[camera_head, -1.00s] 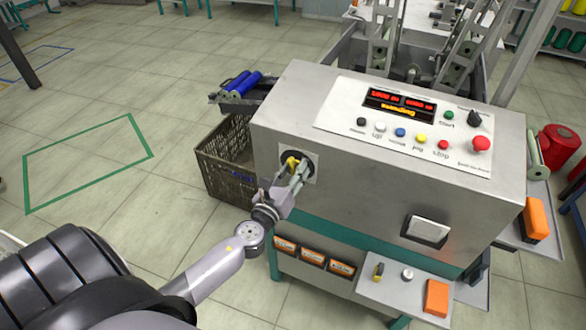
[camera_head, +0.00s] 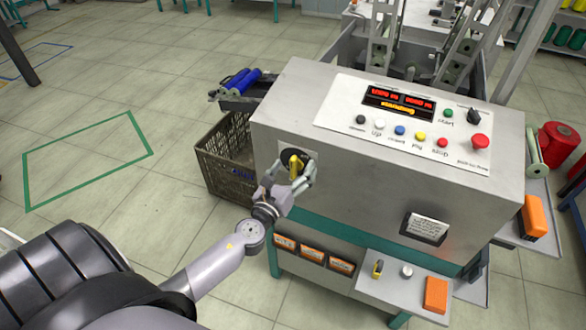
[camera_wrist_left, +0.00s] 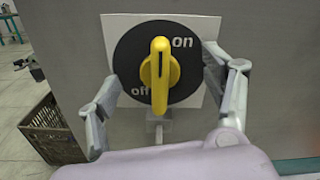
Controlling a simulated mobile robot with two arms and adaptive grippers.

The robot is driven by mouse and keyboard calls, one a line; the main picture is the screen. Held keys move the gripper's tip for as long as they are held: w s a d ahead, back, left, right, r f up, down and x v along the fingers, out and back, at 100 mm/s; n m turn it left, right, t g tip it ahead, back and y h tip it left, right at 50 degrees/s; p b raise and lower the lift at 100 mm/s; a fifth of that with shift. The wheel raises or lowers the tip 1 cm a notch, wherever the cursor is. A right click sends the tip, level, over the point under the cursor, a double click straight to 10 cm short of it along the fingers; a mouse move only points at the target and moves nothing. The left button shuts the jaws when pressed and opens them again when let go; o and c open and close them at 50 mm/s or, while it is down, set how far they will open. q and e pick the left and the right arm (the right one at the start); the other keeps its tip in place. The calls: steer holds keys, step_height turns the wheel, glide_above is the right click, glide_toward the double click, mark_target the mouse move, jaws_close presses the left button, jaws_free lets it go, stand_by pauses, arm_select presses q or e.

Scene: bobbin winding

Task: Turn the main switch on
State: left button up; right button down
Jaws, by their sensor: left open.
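The main switch (camera_head: 294,162) is on the machine's front panel at the left. In the left wrist view it is a yellow handle (camera_wrist_left: 159,72) on a black disc (camera_wrist_left: 130,58) over a white square plate. The handle stands about upright in that view, with "on" at its upper right and "off" at its lower left. My left gripper (camera_head: 289,173) is in front of the switch, open. In the left wrist view its fingers (camera_wrist_left: 160,75) are spread on either side of the disc, apart from the handle. My right gripper is not in view.
The grey machine (camera_head: 350,180) has a lit red display (camera_head: 399,101), several coloured buttons and a red stop button (camera_head: 480,141). A brown crate (camera_head: 225,160) stands left of it. A small shelf (camera_head: 400,290) with an orange box juts out below. Floor at the left is clear.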

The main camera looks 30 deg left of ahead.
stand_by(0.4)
arm_select(q)
steer(key=s+d+b, duration=0.1)
steer(key=s+b, duration=0.1)
steer(key=s, duration=0.7)
steer(key=shift+d, duration=0.15)
steer(key=shift+f, duration=0.1)
steer(key=s+f+n+g, duration=0.3)
steer(key=s+f+n, duration=0.15)
steer(key=f, duration=0.65)
steer(key=s+f+n+g, duration=0.3)
steer(key=f+n, duration=0.2)
steer(key=f, duration=0.6)
steer(key=s+f+n+g, duration=0.3)
steer(key=f+n, duration=0.1)
steer(key=f, duration=0.7)
steer(key=s+d+f+n+g+h, duration=0.1)
steer(key=s+d+f+n+g, duration=0.3)
steer(key=s, duration=0.9)
steer(key=s+d+f+n+g+h, duration=0.1)
steer(key=s+d+f+n+g, duration=0.2)
steer(key=s+f+n, duration=0.8)
step_height(320, 180, down, 4)
steer(key=shift+s+d+r+g+h, duration=0.15)
steer(key=shift+s+d+g+h, duration=0.3)
steer(key=shift+s, duration=0.8)
